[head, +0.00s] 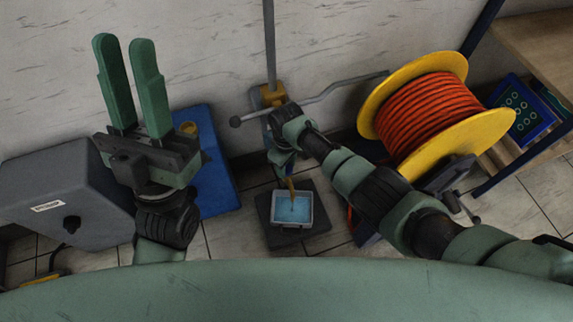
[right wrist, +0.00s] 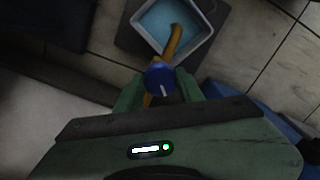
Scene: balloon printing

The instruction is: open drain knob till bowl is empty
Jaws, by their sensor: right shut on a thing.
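A round blue knob (right wrist: 159,78) with a white mark sits on a yellow-brass spout (right wrist: 174,42). My right gripper (right wrist: 158,90) is shut on the knob, its fingers on either side of it. In the head view, the spout (head: 291,186) points down over a square grey container (head: 275,211) holding blue liquid. The container (right wrist: 206,44) also shows in the right wrist view, with liquid over its bottom. I cannot make out a separate bowl above the spout; my right arm covers that area. My left gripper (head: 123,45) is raised at the left, open and empty.
A yellow reel with orange cable (head: 435,105) stands on the right, beside a wooden shelf (head: 535,40). A grey box (head: 60,195) and a blue panel (head: 215,180) are at the left. A metal pole (head: 269,45) rises at the wall.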

